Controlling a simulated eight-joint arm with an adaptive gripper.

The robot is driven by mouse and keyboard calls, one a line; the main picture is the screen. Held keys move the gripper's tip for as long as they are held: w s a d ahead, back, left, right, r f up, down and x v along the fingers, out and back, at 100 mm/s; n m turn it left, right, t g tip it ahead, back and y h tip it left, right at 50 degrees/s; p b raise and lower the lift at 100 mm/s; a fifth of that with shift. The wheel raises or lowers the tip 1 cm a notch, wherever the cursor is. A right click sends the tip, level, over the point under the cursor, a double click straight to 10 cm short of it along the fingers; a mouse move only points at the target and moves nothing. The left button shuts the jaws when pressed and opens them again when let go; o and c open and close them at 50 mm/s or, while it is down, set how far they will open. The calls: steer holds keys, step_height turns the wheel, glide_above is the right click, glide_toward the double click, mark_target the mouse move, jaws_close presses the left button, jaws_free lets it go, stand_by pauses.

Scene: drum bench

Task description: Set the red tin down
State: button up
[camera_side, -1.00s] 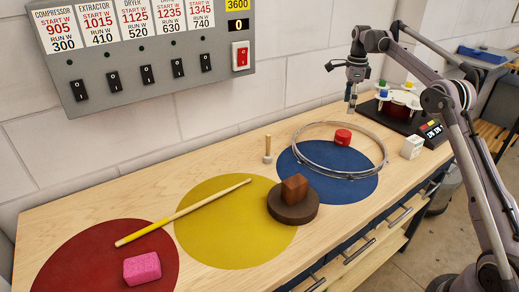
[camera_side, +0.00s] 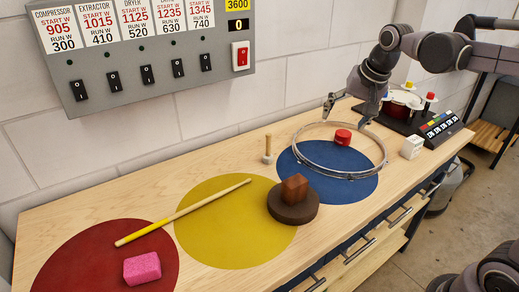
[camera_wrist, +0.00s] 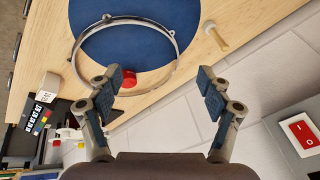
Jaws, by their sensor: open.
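My gripper (camera_side: 347,109) is open and empty, above and behind the tin. In the wrist view my gripper's fingers (camera_wrist: 160,85) are spread wide with nothing between them, and the tin is just beyond the left finger. The metal hoop (camera_side: 303,160) lies around the tin on the blue disc.
A wooden peg (camera_side: 267,149) stands left of the hoop. A brown cube (camera_side: 294,187) rests on a dark round block (camera_side: 293,209). A white cube (camera_side: 412,146) is right of the hoop. A drumstick (camera_side: 182,212) and pink block (camera_side: 142,268) lie left. The wall panel (camera_side: 150,60) is behind.

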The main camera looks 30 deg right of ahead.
steer(key=s+a+f+n+t, duration=0.1)
steer(key=s+a+f+n, duration=0.2)
steer(key=s, duration=0.3)
steer(key=s+a+f+n+t, duration=0.1)
steer(key=s+a+f+n, duration=0.2)
steer(key=s+f+n, duration=0.3)
steer(key=shift+s+a+y, duration=0.25)
steer(key=shift+a+y, duration=0.1)
steer(key=shift+y, duration=0.05)
